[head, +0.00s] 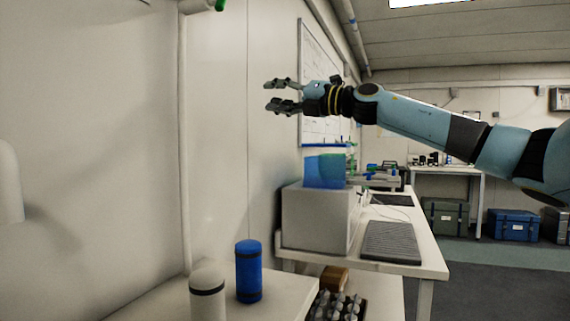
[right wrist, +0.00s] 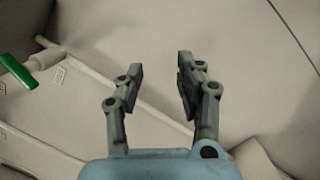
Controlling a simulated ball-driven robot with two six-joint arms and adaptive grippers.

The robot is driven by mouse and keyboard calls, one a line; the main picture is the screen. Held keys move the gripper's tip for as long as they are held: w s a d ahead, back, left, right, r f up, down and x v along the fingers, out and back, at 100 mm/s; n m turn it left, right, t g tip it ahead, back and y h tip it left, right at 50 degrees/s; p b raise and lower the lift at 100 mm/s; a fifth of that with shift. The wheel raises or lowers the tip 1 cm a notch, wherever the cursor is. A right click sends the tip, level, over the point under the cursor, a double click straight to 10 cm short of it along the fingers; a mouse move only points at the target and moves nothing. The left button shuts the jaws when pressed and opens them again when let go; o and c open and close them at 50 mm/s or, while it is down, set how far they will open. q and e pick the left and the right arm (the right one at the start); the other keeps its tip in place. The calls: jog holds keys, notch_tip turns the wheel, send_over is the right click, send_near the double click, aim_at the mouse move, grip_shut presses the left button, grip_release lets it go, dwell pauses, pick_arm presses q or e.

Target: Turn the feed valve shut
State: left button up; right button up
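A green lever (right wrist: 17,70) sits on a pale pipe fitting at the left of the right wrist view, and looks like the feed valve's handle. In the head view a bit of green (head: 220,4) shows at the top edge, at the end of a pale pipe; most of it is cut off. My right gripper (head: 268,95) reaches in from the right, below and to the right of that green part, apart from it. Its two fingers stand apart with nothing between them in the right wrist view (right wrist: 160,64). My left gripper is not in view.
A pale vertical pipe (head: 184,150) runs down the wall. Below stand a blue cylinder (head: 248,272) and a white one (head: 207,297). A bench with a white box (head: 312,219) and a dark grey pad (head: 392,242) is farther right. The air around the gripper is clear.

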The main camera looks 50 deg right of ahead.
jog(key=w+d+f+m+h, duration=0.1)
jog(key=d+f+m, duration=0.1)
jog(key=f, duration=0.5)
jog(key=w+d+f+m+h+b, duration=0.1)
jog(key=d+f+m+h, duration=0.1)
jog(key=f, duration=0.6)
jog(key=d+m, duration=0.1)
jog(key=m, duration=0.1)
jog(key=shift+w+d+f+m, duration=0.2)
jog(key=shift+f+m, duration=0.1)
jog(key=shift+m, duration=0.1)
